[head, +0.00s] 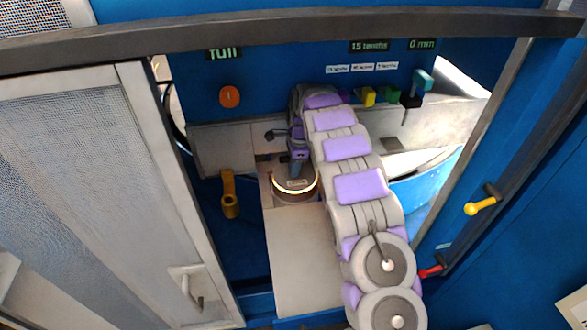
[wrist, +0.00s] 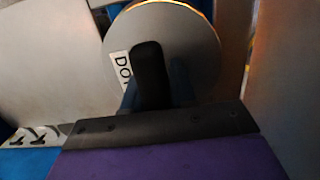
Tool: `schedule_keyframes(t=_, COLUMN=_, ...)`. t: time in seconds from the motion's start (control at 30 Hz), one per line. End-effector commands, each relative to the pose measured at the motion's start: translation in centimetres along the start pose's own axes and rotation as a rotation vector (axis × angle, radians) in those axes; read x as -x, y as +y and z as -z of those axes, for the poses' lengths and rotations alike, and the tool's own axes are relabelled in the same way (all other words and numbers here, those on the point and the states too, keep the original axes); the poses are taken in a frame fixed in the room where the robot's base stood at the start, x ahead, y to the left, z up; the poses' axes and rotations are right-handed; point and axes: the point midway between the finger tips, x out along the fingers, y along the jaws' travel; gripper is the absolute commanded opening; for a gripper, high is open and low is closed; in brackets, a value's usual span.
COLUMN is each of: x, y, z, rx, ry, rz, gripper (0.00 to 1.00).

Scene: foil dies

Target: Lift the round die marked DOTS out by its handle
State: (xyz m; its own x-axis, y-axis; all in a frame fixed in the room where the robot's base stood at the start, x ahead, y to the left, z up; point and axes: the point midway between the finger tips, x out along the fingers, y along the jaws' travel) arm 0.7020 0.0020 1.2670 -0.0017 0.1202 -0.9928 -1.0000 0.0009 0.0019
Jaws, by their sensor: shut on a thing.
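The round die (head: 284,190) is a grey disc with a bright golden rim, at the back end of the pale ledge in the head view. In the wrist view the die (wrist: 195,50) fills the upper middle, with a white label (wrist: 121,66) on it. The label reads "DO", and the rest is hidden behind my finger. My gripper (head: 298,168) points down over the die and is shut on its handle. In the wrist view my gripper (wrist: 150,62) covers the handle. I cannot tell whether the die is seated or raised.
The pale ledge (head: 300,255) runs forward from the die and is bare. A mesh-panelled door (head: 75,150) stands left, and a grey bar (head: 250,35) crosses above. A brass lever (head: 229,195) is left of the die. A blue drum (head: 425,185) is right of my arm.

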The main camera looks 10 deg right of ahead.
Motion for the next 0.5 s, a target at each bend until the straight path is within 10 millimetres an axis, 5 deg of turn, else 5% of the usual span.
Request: schedule_keyframes(t=0.5, x=2.6, y=-0.1, z=-0.4, rx=0.002, ry=0.0, rz=0.006, gripper=0.0)
